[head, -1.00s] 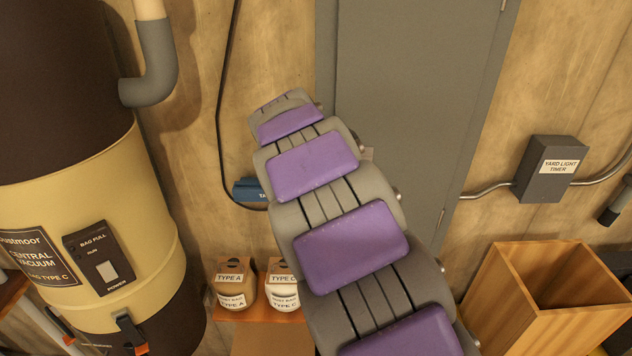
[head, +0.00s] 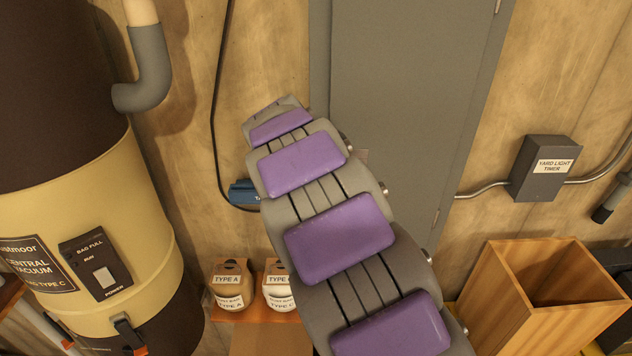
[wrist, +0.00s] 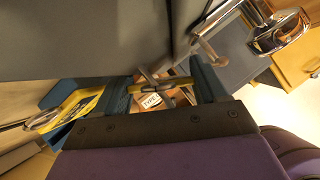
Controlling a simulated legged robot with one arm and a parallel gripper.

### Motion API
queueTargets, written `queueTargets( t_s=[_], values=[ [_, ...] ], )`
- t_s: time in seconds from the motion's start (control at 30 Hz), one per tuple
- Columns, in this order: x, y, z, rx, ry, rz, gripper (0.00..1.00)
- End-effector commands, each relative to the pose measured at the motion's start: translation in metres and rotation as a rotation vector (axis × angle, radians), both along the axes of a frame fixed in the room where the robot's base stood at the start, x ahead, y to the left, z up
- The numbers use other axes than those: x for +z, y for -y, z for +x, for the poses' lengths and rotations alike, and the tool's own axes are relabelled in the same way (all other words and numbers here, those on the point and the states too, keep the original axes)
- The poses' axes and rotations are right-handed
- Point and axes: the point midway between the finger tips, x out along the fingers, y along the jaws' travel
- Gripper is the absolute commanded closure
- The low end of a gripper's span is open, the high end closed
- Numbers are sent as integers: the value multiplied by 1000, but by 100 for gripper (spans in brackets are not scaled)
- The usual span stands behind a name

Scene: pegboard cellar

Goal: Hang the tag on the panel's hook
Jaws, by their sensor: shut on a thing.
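My gripper (wrist: 163,88) shows in the wrist view, its two blue fingers either side of a thin dark and yellow piece. That piece seems to be the tag (wrist: 166,82), seen nearly edge-on and held between the fingers. The grey panel (wrist: 90,38) fills the top of the wrist view, with a vertical seam. A small bent metal piece (wrist: 207,50) stands out near the panel's edge; I cannot tell whether it is the hook. In the head view the grey panel (head: 410,110) stands behind my arm, which hides my gripper and the tag.
A blue holder (head: 243,192) is on the wall left of my arm. In the wrist view a yellow item (wrist: 78,106) lies at the left. A chrome handle (wrist: 280,32) juts out at the right. A vacuum tank (head: 80,220), a wooden box (head: 540,290) and a timer box (head: 541,170) stand around.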

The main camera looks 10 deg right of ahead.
Motion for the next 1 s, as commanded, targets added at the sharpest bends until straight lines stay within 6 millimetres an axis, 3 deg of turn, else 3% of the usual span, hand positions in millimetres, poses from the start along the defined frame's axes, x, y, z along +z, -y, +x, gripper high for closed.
queueTargets(
  t_s=[0.03,0.07,0.33,0.67,1.0],
  values=[
    [-1,-1,0,0,-3,1,60],
    [-1,-1,0,0,-3,1,26],
    [-1,0,-1,0,-2,1,0],
    [4,-2,-3,1,0,1,0],
    [57,-27,-28,4,5,1,0]
  ],
)
